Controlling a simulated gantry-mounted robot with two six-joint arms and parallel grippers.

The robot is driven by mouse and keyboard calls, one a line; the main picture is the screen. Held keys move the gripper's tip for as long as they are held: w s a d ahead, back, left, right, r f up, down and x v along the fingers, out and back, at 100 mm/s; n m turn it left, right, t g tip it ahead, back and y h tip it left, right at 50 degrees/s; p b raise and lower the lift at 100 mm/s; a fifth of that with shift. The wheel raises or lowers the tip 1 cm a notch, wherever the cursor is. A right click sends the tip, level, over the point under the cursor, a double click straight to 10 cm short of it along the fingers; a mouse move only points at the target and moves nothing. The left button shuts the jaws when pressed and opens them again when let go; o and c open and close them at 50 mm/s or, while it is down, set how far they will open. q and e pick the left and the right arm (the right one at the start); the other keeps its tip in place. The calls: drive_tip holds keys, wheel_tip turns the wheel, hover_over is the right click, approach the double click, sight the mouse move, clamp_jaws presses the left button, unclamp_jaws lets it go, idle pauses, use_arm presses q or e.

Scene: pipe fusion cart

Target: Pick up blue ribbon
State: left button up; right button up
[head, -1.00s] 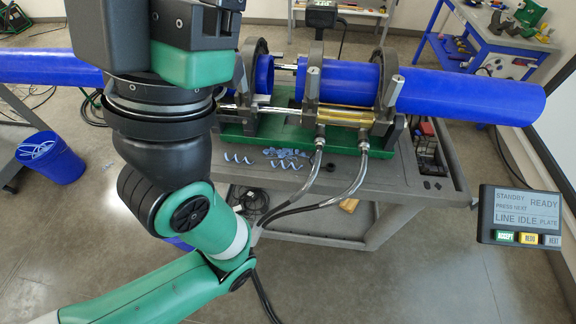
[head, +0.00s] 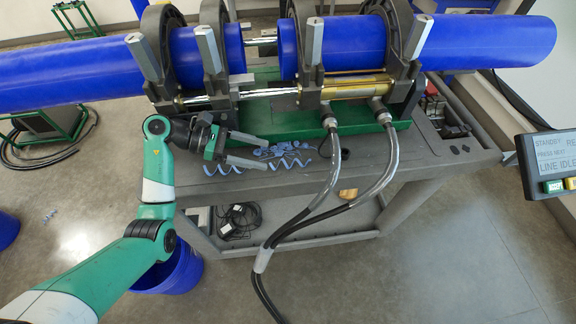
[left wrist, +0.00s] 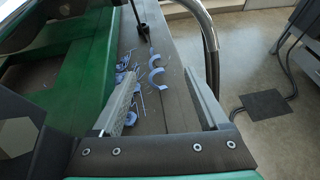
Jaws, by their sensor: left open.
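Curled blue ribbons lie on the grey cart top in front of the green clamp base. One spiral (head: 222,169) is at the left in the head view, another (head: 292,164) further right, with a heap of blue shavings (head: 284,149) behind it. My left gripper (head: 267,155) is open, its two fingers pointing right over the cart top near the ribbons. In the left wrist view, a blue curl (left wrist: 156,72) shows between the open fingers (left wrist: 160,76), beyond them, and nothing is held. Shavings lie beside the left finger. My right gripper is not in view.
The green clamp base (head: 262,124) with blue pipes (head: 470,42) stands just behind the ribbons. Two hoses (head: 330,170) run down the cart's front to the right of the gripper. A blue bin (head: 178,270) stands below my left arm.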

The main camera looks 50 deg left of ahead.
sight(288, 161)
use_arm(q)
drive_tip(key=shift+s+a+f+n+y, duration=0.3)
drive_tip(key=shift+s+a+f, duration=0.3)
drive_tip(key=shift+a+f, duration=0.15)
drive_tip(key=shift+w+d+r, duration=0.1)
drive_tip(key=shift+d, duration=0.2)
drive_tip(key=shift+t, duration=0.3)
drive_tip(key=b+x, duration=0.1)
drive_tip(key=x, duration=0.5)
drive_tip(key=shift+r+b, duration=0.15)
drive_tip(key=shift+b, duration=0.15)
drive_tip(key=b+x, duration=0.2)
drive_tip(key=x, duration=0.3)
drive_tip(key=shift+w+d, duration=0.2)
drive_tip(key=shift+w, duration=0.15)
drive_tip(key=shift+a, duration=0.1)
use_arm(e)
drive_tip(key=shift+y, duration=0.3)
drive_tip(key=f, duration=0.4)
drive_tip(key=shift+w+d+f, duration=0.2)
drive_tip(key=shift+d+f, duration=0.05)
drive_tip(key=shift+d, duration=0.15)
use_arm(q)
clamp_jaws()
